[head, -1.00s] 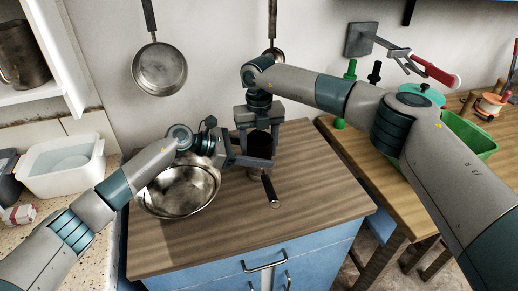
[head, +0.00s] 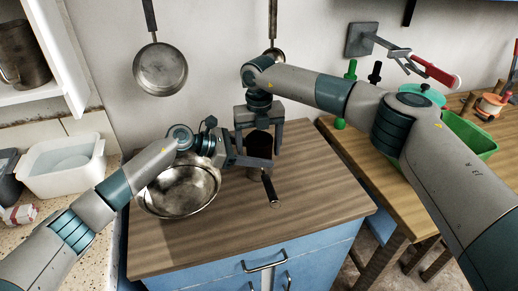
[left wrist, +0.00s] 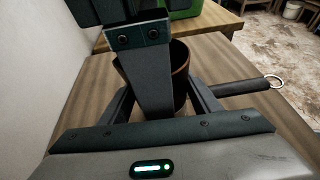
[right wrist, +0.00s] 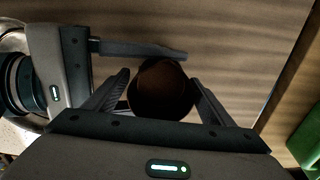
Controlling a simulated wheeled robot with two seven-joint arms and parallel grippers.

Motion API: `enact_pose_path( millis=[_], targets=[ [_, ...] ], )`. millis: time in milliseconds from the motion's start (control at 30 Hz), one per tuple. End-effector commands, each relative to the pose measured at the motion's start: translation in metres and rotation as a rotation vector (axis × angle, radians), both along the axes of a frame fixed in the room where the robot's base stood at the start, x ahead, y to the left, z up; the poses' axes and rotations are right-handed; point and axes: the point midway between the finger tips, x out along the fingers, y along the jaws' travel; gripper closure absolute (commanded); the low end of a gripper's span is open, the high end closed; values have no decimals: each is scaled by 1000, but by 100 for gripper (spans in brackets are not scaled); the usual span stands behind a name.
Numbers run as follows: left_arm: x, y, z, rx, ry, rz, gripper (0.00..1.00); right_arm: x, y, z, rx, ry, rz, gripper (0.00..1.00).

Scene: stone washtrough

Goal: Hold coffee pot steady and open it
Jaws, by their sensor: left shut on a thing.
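The dark coffee pot (head: 260,144) stands upright on the wooden counter top (head: 310,190). Its black handle (head: 269,186) points toward the front and ends in a metal ring. My left gripper (head: 262,162) reaches in from the left and is shut on the pot's body. In the left wrist view, the pot's brownish rim (left wrist: 182,62) shows behind a finger of my right gripper. My right gripper (right wrist: 160,80) points down over the pot with its fingers spread on either side of the round brown top (right wrist: 162,88). I cannot make out a separate lid.
A metal bowl (head: 180,190) sits on the counter left of the pot, under my left forearm. Pans (head: 160,68) hang on the wall behind. A wooden table with a green bin (head: 468,132) stands to the right. The counter's front right is clear.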

Motion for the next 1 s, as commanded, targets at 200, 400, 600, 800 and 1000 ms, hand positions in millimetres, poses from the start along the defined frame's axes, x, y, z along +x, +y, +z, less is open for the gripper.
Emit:
enact_pose_path(
  millis=[200,400,600,800,1000],
  targets=[
    [0,1,-2,4,1,0,100,0,-1,6,-1,0,-1,23],
    [0,1,-2,4,1,0,100,1,-1,27,-1,-2,-1,23],
    [0,1,-2,4,0,0,100,0,-1,43,-1,-1,-1,23],
    [0,1,-2,4,1,0,100,0,-1,44,-1,0,-1,23],
    [0,1,-2,3,0,0,21,0,-1,44,-1,0,-1,23]
  ],
)
